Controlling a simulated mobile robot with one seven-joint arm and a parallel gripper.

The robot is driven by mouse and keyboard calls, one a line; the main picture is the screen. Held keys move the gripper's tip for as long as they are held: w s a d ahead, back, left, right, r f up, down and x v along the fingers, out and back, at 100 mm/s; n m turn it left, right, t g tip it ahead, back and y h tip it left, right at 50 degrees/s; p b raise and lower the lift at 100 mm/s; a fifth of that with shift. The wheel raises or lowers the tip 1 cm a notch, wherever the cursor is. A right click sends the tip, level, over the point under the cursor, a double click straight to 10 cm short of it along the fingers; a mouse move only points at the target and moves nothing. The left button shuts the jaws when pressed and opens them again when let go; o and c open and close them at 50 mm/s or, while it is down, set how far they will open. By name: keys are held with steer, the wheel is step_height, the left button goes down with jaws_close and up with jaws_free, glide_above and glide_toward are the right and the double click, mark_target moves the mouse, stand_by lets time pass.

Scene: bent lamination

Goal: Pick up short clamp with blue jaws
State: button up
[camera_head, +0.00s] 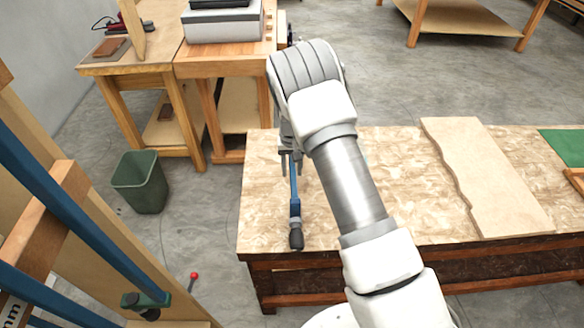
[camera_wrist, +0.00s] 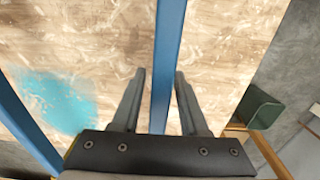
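A clamp with a blue bar (camera_head: 295,182) and a black handle (camera_head: 296,239) lies at the left end of the worktable, its handle toward the front edge. My gripper (camera_head: 291,154) is over the far part of this clamp; its wrist hides the far end. In the wrist view the blue bar (camera_wrist: 167,50) runs between the two fingers of my gripper (camera_wrist: 160,73). The fingers are apart, with a gap at the left finger and the bar close to the right one. I cannot see the clamp's jaws clearly.
A second blue bar (camera_wrist: 27,128) lies left in the wrist view, beside a cyan patch (camera_wrist: 58,100). The worktable (camera_head: 262,215) also bears a wavy-edged board (camera_head: 485,175). A green bin (camera_head: 140,182) stands on the floor at left. Large blue-barred clamps (camera_head: 75,215) rise at front left.

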jaws_close()
steer(key=shift+r, duration=0.1)
